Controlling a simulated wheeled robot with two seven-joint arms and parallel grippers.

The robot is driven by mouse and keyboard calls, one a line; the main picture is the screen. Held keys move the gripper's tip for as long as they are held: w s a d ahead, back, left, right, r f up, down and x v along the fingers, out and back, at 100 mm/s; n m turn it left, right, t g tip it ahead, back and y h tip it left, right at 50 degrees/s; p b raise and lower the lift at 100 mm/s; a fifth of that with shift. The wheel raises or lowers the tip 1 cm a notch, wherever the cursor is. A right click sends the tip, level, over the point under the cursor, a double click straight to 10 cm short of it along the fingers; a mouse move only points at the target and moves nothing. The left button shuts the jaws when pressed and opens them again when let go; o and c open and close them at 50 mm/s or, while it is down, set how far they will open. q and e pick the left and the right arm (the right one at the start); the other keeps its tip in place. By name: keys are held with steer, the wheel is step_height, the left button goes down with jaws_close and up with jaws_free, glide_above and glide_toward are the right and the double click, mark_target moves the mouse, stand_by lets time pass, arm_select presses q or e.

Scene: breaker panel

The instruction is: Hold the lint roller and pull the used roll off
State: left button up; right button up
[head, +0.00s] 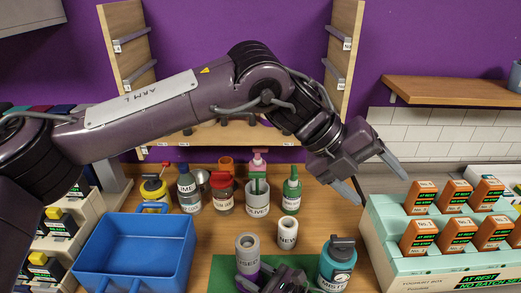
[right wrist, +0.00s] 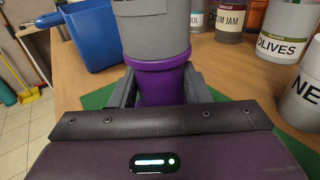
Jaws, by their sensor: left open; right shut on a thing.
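The lint roller stands upright at the front middle, with its grey used roll (head: 247,246) on top and its purple handle (right wrist: 160,82) below. My right gripper (right wrist: 160,92) is shut on the purple handle; in the head view it is partly cut off by the lower edge. The used roll also shows in the right wrist view (right wrist: 150,35), its top out of frame. A roll marked NEW (head: 287,236) stands behind and right of the used roll.
A blue bin (head: 133,243) stands left of the roller. Several jars and bottles (head: 223,190) line the back. A pale green box (head: 385,240) with several orange breakers fills the right. A green mat (head: 222,270) lies beneath.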

arm_select(q)
steer(key=w+a+f+m+t+y, duration=0.1)
steer(key=w+a+f+m+y, duration=0.1)
steer(key=a+f+y, duration=0.5)
steer(key=m+y, duration=0.1)
steer(key=y, duration=0.2)
glide_above(247, 246)
steer(key=shift+t, duration=0.4)
step_height(247, 246, down, 8)
steer(key=shift+d+f, duration=0.1)
steer(key=shift+f, duration=3.6)
steer(key=c, duration=1.1)
